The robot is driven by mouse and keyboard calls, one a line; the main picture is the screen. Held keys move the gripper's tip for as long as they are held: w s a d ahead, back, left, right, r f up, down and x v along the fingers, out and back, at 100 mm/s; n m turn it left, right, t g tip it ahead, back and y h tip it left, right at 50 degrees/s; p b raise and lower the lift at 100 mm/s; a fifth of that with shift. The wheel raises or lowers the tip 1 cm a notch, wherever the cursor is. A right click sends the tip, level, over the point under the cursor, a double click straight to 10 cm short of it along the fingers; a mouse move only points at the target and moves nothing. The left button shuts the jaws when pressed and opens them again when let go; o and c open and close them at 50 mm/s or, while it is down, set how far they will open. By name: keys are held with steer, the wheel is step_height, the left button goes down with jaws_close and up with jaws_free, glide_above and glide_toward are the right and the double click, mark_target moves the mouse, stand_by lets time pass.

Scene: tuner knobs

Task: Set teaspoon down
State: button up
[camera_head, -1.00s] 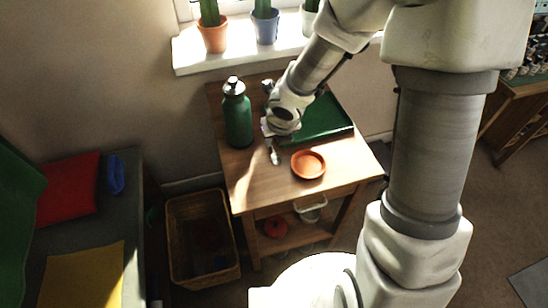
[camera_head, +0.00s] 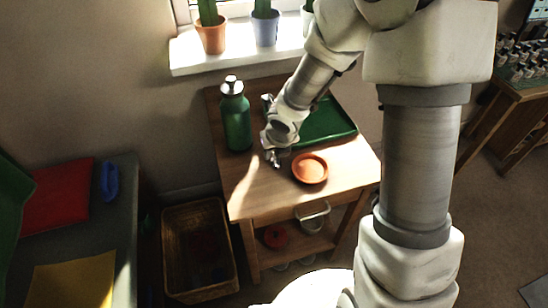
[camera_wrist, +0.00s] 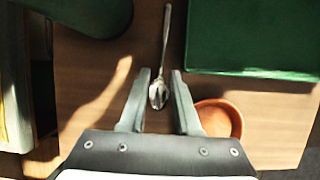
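The teaspoon (camera_wrist: 158,95) is a shiny metal spoon. In the wrist view it appears to lie on the wooden table (camera_head: 252,203), bowl toward me and handle pointing away. My gripper (camera_wrist: 161,72) is open, with one finger on each side of the spoon and a visible gap to both. In the head view my gripper (camera_head: 272,158) is low over the table, left of the orange saucer, and the spoon is hard to make out there. Whether the spoon rests fully on the wood cannot be told for certain.
A green bottle (camera_head: 236,122) stands at the table's back left. A green tray (camera_head: 330,124) lies behind the orange saucer (camera_head: 310,169). The table's front left is clear. A wicker basket (camera_head: 197,250) stands on the floor, and potted cacti stand on the sill (camera_head: 228,56).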

jaws_close()
steer(key=shift+r, duration=0.1)
